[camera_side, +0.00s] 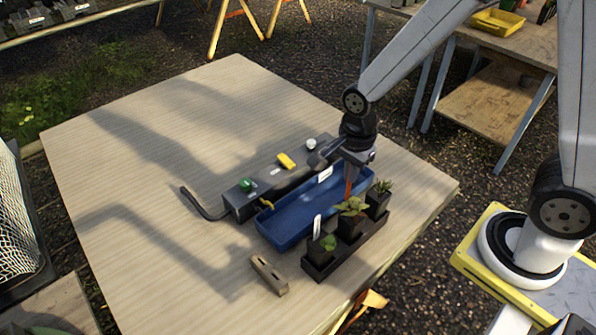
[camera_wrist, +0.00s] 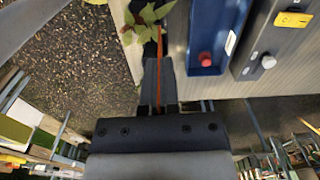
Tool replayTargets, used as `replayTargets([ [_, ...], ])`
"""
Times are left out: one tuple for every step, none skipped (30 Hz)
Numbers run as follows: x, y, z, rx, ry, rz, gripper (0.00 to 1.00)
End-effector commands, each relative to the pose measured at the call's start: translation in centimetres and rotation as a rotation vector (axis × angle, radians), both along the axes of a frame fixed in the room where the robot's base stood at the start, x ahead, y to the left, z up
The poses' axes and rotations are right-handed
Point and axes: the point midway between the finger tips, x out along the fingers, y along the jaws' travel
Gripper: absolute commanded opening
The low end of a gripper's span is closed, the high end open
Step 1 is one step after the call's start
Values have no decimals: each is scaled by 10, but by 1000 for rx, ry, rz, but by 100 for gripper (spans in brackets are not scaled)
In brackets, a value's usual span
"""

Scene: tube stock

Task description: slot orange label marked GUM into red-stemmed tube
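My gripper (camera_side: 352,170) points down over the back of the black plant rack (camera_side: 318,268). In the wrist view its fingers (camera_wrist: 158,65) are closed on a thin orange label (camera_wrist: 159,42), seen edge-on, so no lettering shows. In the side view the orange label (camera_side: 348,188) hangs down close to the leaves of the middle plant (camera_side: 352,206). The rack holds three dark tubes: a left one (camera_side: 321,249) with a white label, the middle one (camera_side: 350,227), and a right one (camera_side: 377,204) with spiky leaves. I cannot tell which stem is red.
A blue tray (camera_side: 283,240) lies beside the rack; a red knob-like thing (camera_wrist: 205,58) shows at its end. Behind it is a grey box (camera_side: 240,205) with green, yellow and white fittings. A slotted wooden block (camera_side: 268,274) lies in front. The table's left side is clear.

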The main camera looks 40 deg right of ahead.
Motion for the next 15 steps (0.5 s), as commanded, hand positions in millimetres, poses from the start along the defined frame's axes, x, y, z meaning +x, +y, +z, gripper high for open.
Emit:
replayTargets([
  [-2,-3,1,0,0,-23,0],
  [-3,-4,1,0,0,-33,0],
  [-4,-4,1,0,0,-43,0],
  [-4,-5,1,0,0,-48,0],
  [-4,-5,1,0,0,-51,0],
  [-5,-5,1,0,0,-53,0],
  [-5,-5,1,0,0,-54,0],
  [-5,-5,1,0,0,-54,0],
  [-4,-5,1,0,0,-53,0],
  [-4,-5,1,0,0,-52,0],
  [-4,-5,1,0,0,-52,0],
  [-4,-5,1,0,1,-52,0],
  [-4,-5,0,0,1,-51,0],
  [-4,-5,0,0,1,-51,0],
  [-4,-5,-1,0,1,-51,0],
])
